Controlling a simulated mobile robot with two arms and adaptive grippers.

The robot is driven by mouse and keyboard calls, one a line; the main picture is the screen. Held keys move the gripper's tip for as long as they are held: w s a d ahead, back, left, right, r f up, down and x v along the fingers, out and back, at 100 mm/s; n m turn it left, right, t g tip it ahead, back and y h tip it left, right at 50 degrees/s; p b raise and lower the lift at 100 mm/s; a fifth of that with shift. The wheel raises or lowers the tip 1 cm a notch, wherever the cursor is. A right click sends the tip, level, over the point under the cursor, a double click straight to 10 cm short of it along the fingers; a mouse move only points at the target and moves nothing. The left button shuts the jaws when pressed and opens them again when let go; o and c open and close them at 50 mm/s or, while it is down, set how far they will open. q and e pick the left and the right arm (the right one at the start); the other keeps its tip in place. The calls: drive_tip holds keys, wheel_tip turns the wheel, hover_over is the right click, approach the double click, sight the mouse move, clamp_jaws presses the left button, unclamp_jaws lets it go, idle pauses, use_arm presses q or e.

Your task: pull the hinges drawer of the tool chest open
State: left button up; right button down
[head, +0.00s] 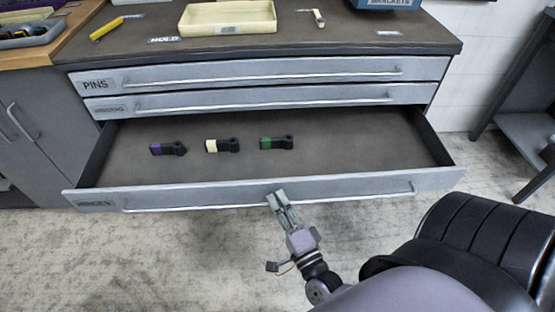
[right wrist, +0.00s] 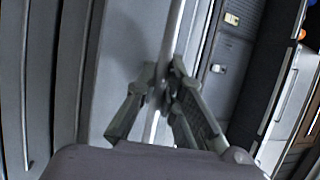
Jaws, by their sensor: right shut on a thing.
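The grey tool chest has three drawers in view. The top one is labelled PINS (head: 250,72) and is shut, as is the one below it (head: 250,101). The lowest drawer (head: 352,187) stands pulled out, its label at the left end too small to read surely. Inside it lie three hinge-like pieces: purple (head: 160,149), cream (head: 215,146) and green (head: 270,143). My right gripper (head: 277,200) is shut on this drawer's long bar handle (head: 205,205). In the right wrist view the fingers (right wrist: 162,90) close around the handle bar (right wrist: 172,45). My left gripper is out of view.
On the chest top are a cream tray (head: 228,28), a yellow tool (head: 106,29), a small cream-ended piece (head: 319,18) and a blue bin labelled BRACKETS (head: 390,4). A dark-legged stand (head: 515,90) is at right. Open floor lies in front.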

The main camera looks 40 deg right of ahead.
drive_tip(key=shift+s+a+f, duration=0.1)
drive_tip(key=shift+s+a, duration=0.05)
drive_tip(key=shift+s, duration=0.05)
drive_tip(key=c, duration=1.7)
unclamp_jaws()
drive_tip(key=v, duration=1.2)
drive_tip(key=shift+w, duration=0.1)
